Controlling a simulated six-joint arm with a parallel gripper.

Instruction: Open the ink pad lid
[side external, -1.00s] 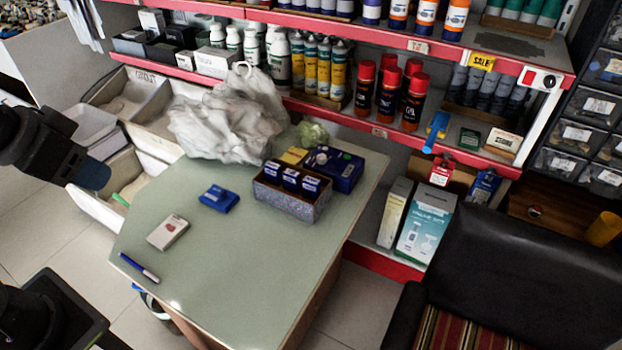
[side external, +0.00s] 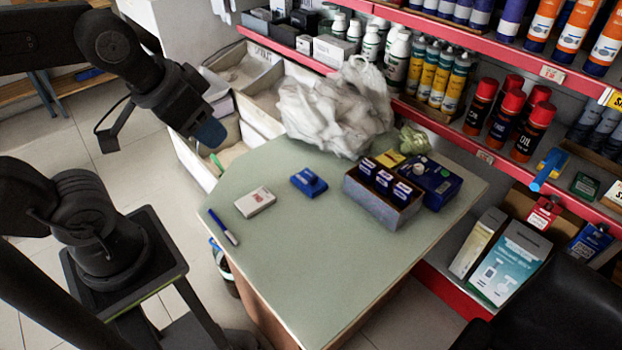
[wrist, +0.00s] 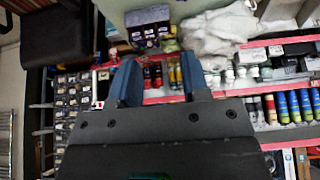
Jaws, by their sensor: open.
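A small blue ink pad (side external: 309,182) with a raised part on top lies on the pale green table (side external: 290,270). Its lid looks closed, but it is too small to be sure. My gripper (side external: 208,132) is in the air beyond the table's left edge, apart from the pad. In the wrist view my gripper's two blue fingers (wrist: 160,80) are spread with nothing between them. I cannot make out the ink pad in the wrist view.
A white card box (side external: 255,202) and a blue pen (side external: 223,227) lie left of the pad. A grey box of blue packs (side external: 378,208) stands right, beside a dark blue box (side external: 432,183). A white plastic bag (side external: 335,110) is behind. The table's front is clear.

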